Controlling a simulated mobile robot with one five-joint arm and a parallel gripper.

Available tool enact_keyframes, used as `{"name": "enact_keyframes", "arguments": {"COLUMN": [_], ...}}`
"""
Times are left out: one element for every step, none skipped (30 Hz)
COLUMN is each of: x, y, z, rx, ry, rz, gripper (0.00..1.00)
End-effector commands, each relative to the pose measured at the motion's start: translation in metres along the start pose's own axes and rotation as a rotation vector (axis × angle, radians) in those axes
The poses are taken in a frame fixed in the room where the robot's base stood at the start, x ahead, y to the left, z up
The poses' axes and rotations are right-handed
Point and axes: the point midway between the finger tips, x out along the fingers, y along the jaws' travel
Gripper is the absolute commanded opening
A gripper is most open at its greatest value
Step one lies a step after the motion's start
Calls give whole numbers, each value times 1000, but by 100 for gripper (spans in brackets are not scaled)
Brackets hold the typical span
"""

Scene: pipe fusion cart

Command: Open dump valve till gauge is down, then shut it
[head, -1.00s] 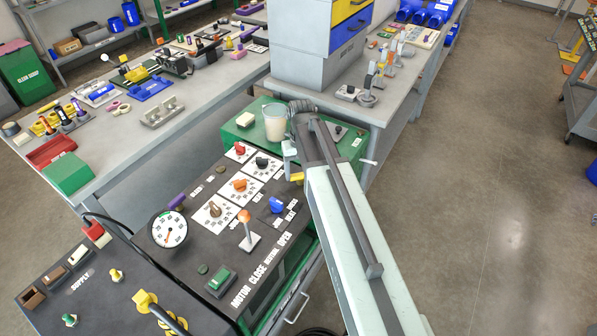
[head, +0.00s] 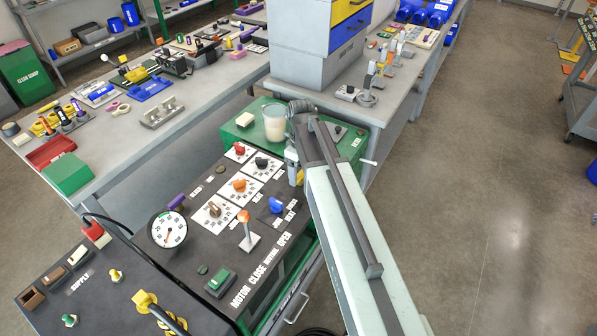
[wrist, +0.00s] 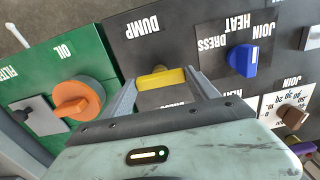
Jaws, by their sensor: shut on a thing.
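The yellow dump valve handle (wrist: 160,79) lies crosswise under the upside-down "DUMP" label in the wrist view. My gripper (wrist: 162,83) is shut on it, with one finger at each end. In the head view the handle (head: 299,178) is mostly hidden behind my gripper (head: 294,167), at the right edge of the black panel. The round white gauge (head: 167,229) stands at the panel's left side. Its needle shows, but the scale is too small to read.
A blue knob (wrist: 242,60) sits close by on the black panel, and an orange knob (wrist: 78,100) on the green box. A cup (head: 275,124) stands on the green box behind my gripper. An orange-topped lever (head: 245,228) rises nearer the front.

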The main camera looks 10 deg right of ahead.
Motion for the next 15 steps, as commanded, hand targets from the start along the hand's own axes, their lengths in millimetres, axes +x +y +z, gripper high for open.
{"name": "enact_keyframes", "arguments": {"x": [0,0,0,0,0,0,0,0,0,0,0,0,0,0,0], "y": [-4,-4,-4,-4,-4,-4,-4,-4,-4,-4,-4,-4,-4,-4,-4], "z": [-2,-2,-2,-2,-2,-2,-2,-2,-2,-2,-2,-2,-2,-2,-2], "rx": [-14,-21,-28,-33,-36,-40,-42,-43,-45,-46,-46,-47,-47,-47,-47], "ry": [2,2,2,2,2,2,2,2,2,2,2,2,2,2,2], "rz": [-8,-8,-8,-8,-8,-8,-9,-9,-9,-9,-9,-9,-9,-9,-9], "gripper": [28,28,28,28,28,28,28,28,28,28,28,28,28,28,28]}}
